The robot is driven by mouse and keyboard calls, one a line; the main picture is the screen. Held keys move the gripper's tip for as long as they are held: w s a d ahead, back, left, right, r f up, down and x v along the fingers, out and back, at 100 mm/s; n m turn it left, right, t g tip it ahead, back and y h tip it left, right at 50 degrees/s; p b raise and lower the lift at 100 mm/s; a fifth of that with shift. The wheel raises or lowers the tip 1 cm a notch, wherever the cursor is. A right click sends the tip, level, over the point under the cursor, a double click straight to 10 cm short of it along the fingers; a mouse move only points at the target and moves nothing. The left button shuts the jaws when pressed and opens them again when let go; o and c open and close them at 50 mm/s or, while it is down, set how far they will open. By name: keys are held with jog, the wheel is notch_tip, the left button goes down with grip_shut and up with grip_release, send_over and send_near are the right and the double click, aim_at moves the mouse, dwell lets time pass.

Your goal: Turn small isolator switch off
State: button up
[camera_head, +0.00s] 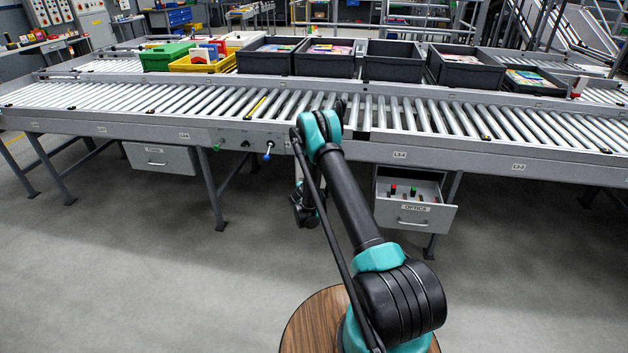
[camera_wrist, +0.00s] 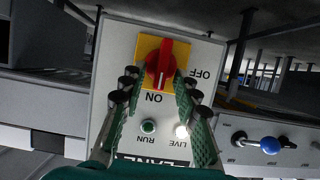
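The small isolator switch is a red rotary knob (camera_wrist: 160,62) on a yellow plate (camera_wrist: 144,46), on a light grey panel (camera_wrist: 118,38) in the wrist view. The picture is upside down there; the knob's white mark points toward the ON label, with OFF to the right. My gripper (camera_wrist: 158,80) is open, one finger on each side of the knob's lower part; I cannot tell whether either touches it. In the head view the switch is hidden behind my arm, and my gripper's fingers cannot be made out.
A green RUN button or lamp (camera_wrist: 148,127) and a glowing LIVE lamp (camera_wrist: 182,131) sit below the knob. A blue-ball lever (camera_wrist: 270,146) is at the right. The roller conveyor (camera_head: 190,101) runs across the head view. An OPTICS drawer (camera_head: 414,215) stands open to the right.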

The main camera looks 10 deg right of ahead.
jog(key=shift+w, duration=0.1)
jog(key=shift+c, duration=0.6)
grip_shut()
jog(key=n+h, duration=0.1)
jog(key=n, duration=0.1)
jog(key=a+n+h, duration=0.1)
jog(key=n+h, duration=0.1)
jog(key=n, duration=0.1)
jog(key=f+n+h, duration=0.1)
jog(key=n+h, duration=0.1)
jog(key=n, duration=0.1)
jog(key=shift+w+a+g, duration=0.2)
jog(key=shift+a+g, duration=0.1)
jog(key=shift+a, duration=0.05)
jog(key=shift+n+h, duration=0.3)
